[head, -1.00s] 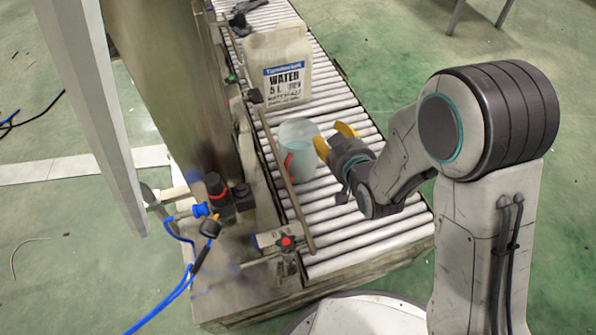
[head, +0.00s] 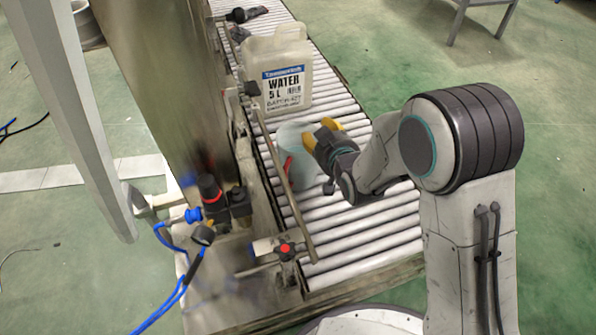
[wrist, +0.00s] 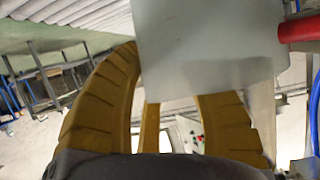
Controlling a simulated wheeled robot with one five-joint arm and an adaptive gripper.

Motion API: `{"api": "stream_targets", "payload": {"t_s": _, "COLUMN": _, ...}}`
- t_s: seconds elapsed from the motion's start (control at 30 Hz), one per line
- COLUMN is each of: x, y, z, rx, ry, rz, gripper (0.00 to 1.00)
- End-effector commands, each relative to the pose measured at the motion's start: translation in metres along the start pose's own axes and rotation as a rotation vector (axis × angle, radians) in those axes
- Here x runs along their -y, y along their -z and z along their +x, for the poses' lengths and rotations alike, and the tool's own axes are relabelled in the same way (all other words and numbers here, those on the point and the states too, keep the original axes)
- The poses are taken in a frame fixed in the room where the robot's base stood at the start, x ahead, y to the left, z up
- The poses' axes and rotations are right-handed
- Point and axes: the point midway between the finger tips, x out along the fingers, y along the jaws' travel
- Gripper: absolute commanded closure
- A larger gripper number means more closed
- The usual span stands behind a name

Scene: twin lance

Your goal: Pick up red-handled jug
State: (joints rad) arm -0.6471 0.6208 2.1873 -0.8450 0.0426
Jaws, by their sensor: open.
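The jug (head: 296,146) is a pale grey, slightly see-through vessel standing upright on the roller conveyor. Its red handle (head: 287,166) is on its left side, near the metal guide rail. My gripper (head: 320,133) has yellow fingers, open, at the jug's upper right side in the head view. In the wrist view the jug (wrist: 205,45) fills the upper middle, just beyond the yellow fingers, with the red handle (wrist: 300,30) at the right edge. The jug hides some of the fingertips there. I cannot tell whether they touch it.
A large white water canister (head: 282,75) stands behind the jug on the conveyor (head: 350,235). A guide rail (head: 290,195) runs close along the jug's left. A tall metal panel (head: 165,80) and blue hoses (head: 172,250) are further left. The near rollers are clear.

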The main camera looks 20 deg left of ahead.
Motion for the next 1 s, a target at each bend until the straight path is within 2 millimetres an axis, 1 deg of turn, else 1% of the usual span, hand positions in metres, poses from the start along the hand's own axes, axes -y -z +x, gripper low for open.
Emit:
{"api": "stream_targets", "payload": {"t_s": 0.1, "x": 0.0000, "y": 0.0000, "z": 0.0038, "rx": -0.002, "ry": 0.000, "rz": 0.000, "gripper": 0.62}}
{"api": "stream_targets", "payload": {"t_s": 0.4, "x": 0.0001, "y": 0.0012, "z": 0.0040, "rx": -0.001, "ry": 0.000, "rz": 0.000, "gripper": 0.62}}
{"api": "stream_targets", "payload": {"t_s": 0.43, "x": 0.0001, "y": 0.0011, "z": 0.0040, "rx": -0.001, "ry": 0.000, "rz": 0.000, "gripper": 0.61}}
{"api": "stream_targets", "payload": {"t_s": 0.87, "x": 0.0000, "y": 0.0008, "z": 0.0039, "rx": 0.000, "ry": 0.000, "rz": 0.000, "gripper": 0.99}}
{"api": "stream_targets", "payload": {"t_s": 1.0, "x": 0.0001, "y": 0.0008, "z": 0.0039, "rx": 0.000, "ry": 0.000, "rz": 0.000, "gripper": 1.00}}
